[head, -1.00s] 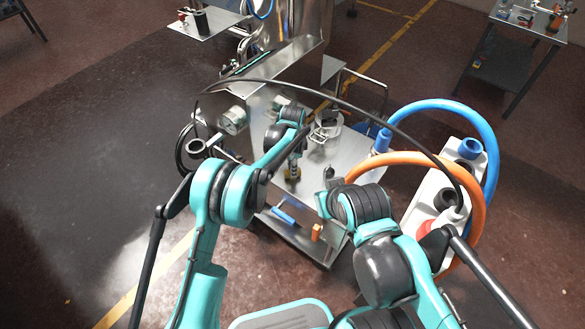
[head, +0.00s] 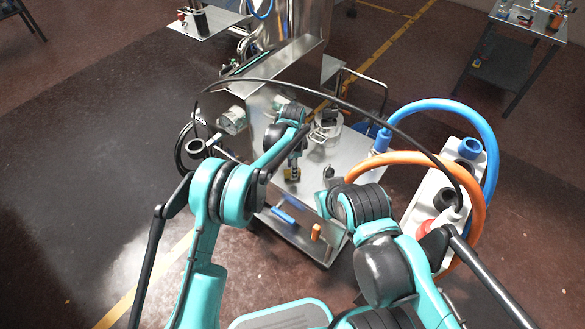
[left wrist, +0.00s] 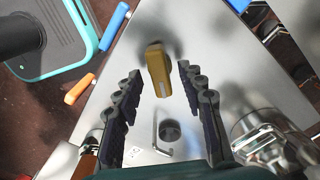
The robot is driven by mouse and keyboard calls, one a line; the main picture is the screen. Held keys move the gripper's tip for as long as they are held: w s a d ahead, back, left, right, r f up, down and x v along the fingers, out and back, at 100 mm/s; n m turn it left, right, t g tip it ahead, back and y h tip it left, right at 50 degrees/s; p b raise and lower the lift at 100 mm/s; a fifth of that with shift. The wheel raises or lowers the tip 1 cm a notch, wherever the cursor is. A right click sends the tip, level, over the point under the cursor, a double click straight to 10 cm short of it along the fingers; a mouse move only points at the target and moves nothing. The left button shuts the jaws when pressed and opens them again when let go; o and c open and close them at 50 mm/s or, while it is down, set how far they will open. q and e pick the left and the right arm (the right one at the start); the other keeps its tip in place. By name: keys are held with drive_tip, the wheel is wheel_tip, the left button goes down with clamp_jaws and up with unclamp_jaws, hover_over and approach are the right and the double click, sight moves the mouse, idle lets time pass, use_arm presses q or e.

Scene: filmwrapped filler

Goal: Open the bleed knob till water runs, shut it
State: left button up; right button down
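The knob, yellow-brown and blocky (left wrist: 158,70), stands on the metal top of the cart (left wrist: 150,25). In the head view, part of the knob (head: 287,173) shows beside my dark fingers. My left gripper (left wrist: 160,72) is over it with its two fingers apart, one on each side. Gaps show between the knob and both fingers, so they do not appear to touch it. I see no running water. My right arm is in the head view, but its gripper does not show.
A dark round cap (left wrist: 172,130) and a bent metal rod stand near the knob. A metal pot with a clamp (left wrist: 255,130) is beside them. Blue (head: 283,215) and orange (head: 316,232) handles are on the cart's front. Blue and orange hoses arch at the right.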

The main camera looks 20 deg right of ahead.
use_arm(q)
wheel_tip(320, 180, up, 12)
drive_tip(key=shift+f, duration=0.15)
idle(0.6)
drive_tip(key=s+a+r+n+t, duration=0.1)
drive_tip(key=s+a+r+n, duration=0.2)
drive_tip(key=a+r, duration=0.3)
drive_tip(key=s+a+r+n+t+h, duration=0.1)
drive_tip(key=s+a+r+n, duration=0.25)
drive_tip(key=a, duration=0.45)
drive_tip(key=s+a+r+n+t, duration=0.1)
drive_tip(key=s+a+r+n, duration=0.15)
drive_tip(key=a+r, duration=0.4)
drive_tip(key=s+a+f+n+t, duration=0.2)
drive_tip(key=s+a+n, duration=0.3)
drive_tip(key=s+a, duration=0.2)
drive_tip(key=s+a+f+n+t+y, duration=0.1)
drive_tip(key=s+a+f+n+t, duration=0.1)
drive_tip(key=s+a, duration=0.6)
drive_tip(key=s+f+n, duration=0.1)
drive_tip(key=s+n, duration=0.1)
drive_tip(key=shift+f+n, duration=0.35)
drive_tip(key=shift+n, duration=0.05)
drive_tip(key=shift+d, duration=0.1)
idle(1.4)
